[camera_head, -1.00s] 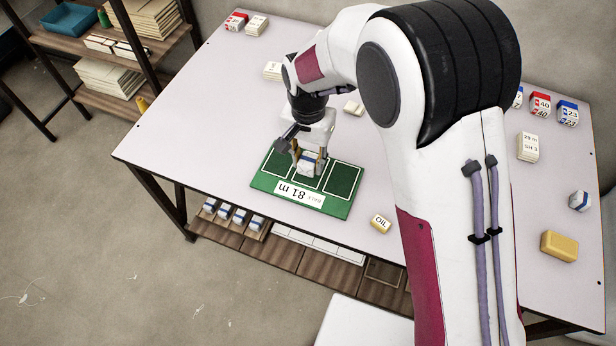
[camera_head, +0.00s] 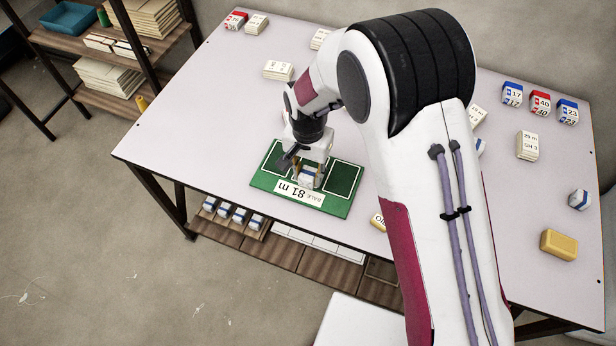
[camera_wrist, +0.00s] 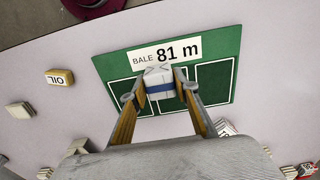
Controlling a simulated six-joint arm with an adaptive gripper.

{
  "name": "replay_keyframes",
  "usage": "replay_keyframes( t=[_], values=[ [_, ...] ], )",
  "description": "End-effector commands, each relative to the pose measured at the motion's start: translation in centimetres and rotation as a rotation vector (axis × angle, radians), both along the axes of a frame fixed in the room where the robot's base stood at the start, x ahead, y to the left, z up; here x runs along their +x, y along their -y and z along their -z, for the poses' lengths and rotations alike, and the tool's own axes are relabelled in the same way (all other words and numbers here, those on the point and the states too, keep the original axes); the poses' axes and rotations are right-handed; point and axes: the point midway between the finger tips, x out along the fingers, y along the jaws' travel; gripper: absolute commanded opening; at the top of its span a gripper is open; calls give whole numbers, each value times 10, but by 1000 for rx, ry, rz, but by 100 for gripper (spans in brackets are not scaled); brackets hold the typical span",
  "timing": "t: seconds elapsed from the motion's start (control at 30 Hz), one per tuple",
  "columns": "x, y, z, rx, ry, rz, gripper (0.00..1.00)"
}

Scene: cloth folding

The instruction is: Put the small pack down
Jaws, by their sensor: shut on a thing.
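The small pack (camera_wrist: 158,82), white with a blue band, is between the two fingers of my gripper (camera_wrist: 160,95) in the wrist view. My gripper is shut on it. In the head view the pack (camera_head: 306,181) shows low over the green mat (camera_head: 262,181), close to the mat's "BALE 81 m" label (camera_head: 299,194). In the wrist view the pack overlaps the lower edge of the label and the middle of three white-outlined boxes (camera_wrist: 214,80). I cannot tell whether the pack touches the mat.
A yellow "OIL" block (camera_wrist: 59,77) lies beside the mat. White blocks (camera_head: 278,70) lie farther back, and red and blue numbered packs (camera_head: 540,103) stand at the right. A yellow block (camera_head: 559,244) lies at front right. The table left of the mat is clear.

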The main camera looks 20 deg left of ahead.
Motion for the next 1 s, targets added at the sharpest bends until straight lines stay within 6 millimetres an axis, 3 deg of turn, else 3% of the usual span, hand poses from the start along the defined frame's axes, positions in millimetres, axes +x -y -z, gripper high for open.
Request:
replay_keyframes(
  t=[0.23,0.73,0.77,0.8,1.0],
  values=[
    [0,0,22,0,0,0,9],
    [0,0,27,0,0,0,9],
    [0,0,27,0,0,0,35],
    [0,0,27,0,0,0,45],
    [0,0,27,0,0,0,47]
  ],
)
